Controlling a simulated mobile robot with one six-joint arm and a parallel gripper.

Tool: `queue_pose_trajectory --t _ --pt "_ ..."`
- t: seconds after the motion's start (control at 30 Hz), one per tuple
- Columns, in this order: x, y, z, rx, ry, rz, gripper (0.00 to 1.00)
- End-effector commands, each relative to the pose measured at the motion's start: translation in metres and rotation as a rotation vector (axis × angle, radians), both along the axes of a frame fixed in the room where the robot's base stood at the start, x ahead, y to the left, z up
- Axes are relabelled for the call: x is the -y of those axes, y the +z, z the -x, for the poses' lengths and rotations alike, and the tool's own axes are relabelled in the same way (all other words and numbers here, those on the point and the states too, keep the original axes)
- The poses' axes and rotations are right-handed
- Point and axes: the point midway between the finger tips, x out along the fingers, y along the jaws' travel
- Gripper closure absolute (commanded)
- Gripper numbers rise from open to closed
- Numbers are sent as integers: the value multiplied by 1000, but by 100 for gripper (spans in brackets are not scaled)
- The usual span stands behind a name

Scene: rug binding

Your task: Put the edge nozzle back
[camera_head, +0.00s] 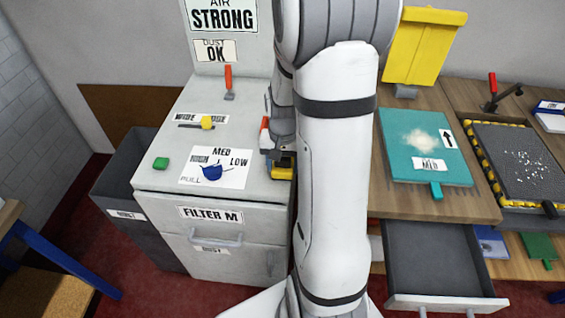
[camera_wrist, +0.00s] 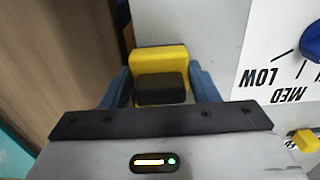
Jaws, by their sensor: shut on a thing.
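My gripper (camera_wrist: 160,85) is shut on a yellow and black piece (camera_wrist: 160,60), which I take to be the edge nozzle. Its blue fingers stand on either side of the piece. The yellow part is at the far side and the dark part faces the wrist. In the head view the piece (camera_head: 281,172) shows at the right edge of the grey cabinet top, largely hidden by my arm. I cannot tell whether it touches the cabinet or any holder.
The grey cabinet (camera_head: 265,200) carries a blue knob (camera_head: 211,172), a green button (camera_head: 161,163), a yellow slider (camera_head: 207,122) and a red lever (camera_head: 229,82). Right of my arm are a teal board (camera_head: 395,165) with pale powder and an open grey drawer (camera_head: 435,258).

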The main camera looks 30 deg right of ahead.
Motion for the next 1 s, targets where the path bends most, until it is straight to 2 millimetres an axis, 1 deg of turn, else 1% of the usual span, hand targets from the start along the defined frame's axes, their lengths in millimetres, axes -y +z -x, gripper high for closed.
queue_pose_trajectory --t 0.2,0.33,0.37,0.6,0.87,1.0 --pt "0 0 0 1 1 1 64" --pt "-1 -5 0 1 2 1 64" --pt "-1 -4 0 1 2 1 44" --pt "-1 -3 0 0 3 0 24" --pt "-1 -2 0 0 3 0 24" --pt "-1 9 -1 4 3 1 24"
